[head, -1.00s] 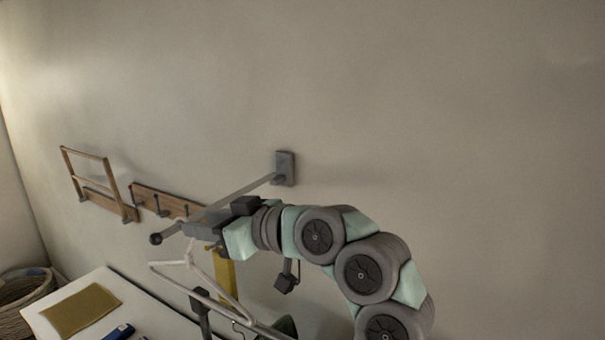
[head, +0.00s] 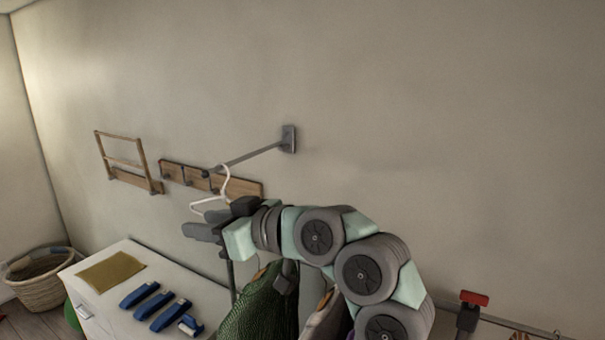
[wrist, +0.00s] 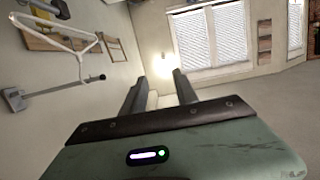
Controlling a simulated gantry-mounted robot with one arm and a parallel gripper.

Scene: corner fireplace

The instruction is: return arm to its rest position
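My gripper (head: 203,232) is at the end of my bent arm, in front of the wall and below the rod. In the wrist view its two dark fingers (wrist: 160,92) stand apart with nothing between them. A metal wall rod (head: 250,154) sticks out from the wall, and it also shows in the wrist view (wrist: 58,88). A white hanger (head: 224,184) has its hook at the rod near its outer end. It also shows at the upper left of the wrist view (wrist: 52,38), clear of the fingers. My gripper hides part of the hanger in the head view.
A white cabinet (head: 100,300) below left bears a mustard cloth (head: 111,270) and several blue items (head: 140,295). A wicker basket (head: 37,280) stands on the floor. A wooden hook rail (head: 235,185) is behind the rod. Dark green fabric (head: 265,312) is below my arm.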

